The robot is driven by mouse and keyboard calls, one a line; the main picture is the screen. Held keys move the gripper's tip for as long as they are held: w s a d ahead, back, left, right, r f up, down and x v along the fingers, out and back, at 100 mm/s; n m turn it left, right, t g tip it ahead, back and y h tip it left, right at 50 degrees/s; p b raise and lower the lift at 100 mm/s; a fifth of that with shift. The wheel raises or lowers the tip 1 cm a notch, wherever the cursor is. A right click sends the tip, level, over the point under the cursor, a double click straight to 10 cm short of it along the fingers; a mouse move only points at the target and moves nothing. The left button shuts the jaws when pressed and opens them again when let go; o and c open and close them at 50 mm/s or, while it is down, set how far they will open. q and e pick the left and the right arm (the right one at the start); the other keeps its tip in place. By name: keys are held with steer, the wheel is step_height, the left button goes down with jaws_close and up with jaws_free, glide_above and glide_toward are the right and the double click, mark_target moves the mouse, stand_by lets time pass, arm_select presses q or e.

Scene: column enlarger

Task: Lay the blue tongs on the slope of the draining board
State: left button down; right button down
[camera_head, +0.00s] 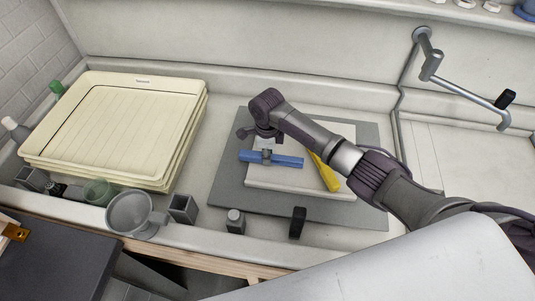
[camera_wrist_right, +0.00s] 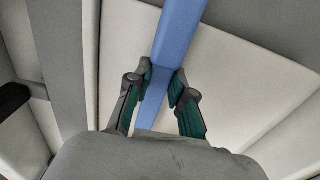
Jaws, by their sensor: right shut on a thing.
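The blue tongs (camera_head: 284,160) lie across the grip of my right gripper (camera_head: 266,156), over the left part of a pale slab (camera_head: 300,182). This slab, on a larger grey sheet (camera_head: 230,190), looks like the draining board; its slope is hard to judge. In the right wrist view the blue tongs (camera_wrist_right: 178,35) run between the fingers of my right gripper (camera_wrist_right: 161,88), which are closed on them. I cannot tell whether the tongs touch the slab. My left gripper is not in view.
Yellow tongs (camera_head: 325,172) lie on the slab, just right of the blue ones. Stacked cream trays (camera_head: 110,125) fill the left. A grey funnel-like vessel (camera_head: 130,213) and small dark containers (camera_head: 183,209) line the front ledge. A metal tap pipe (camera_head: 460,88) stands at right.

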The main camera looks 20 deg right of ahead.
steer(key=c, duration=0.9)
jaws_free()
steer(key=shift+c, duration=0.2)
step_height(320, 180, up, 12)
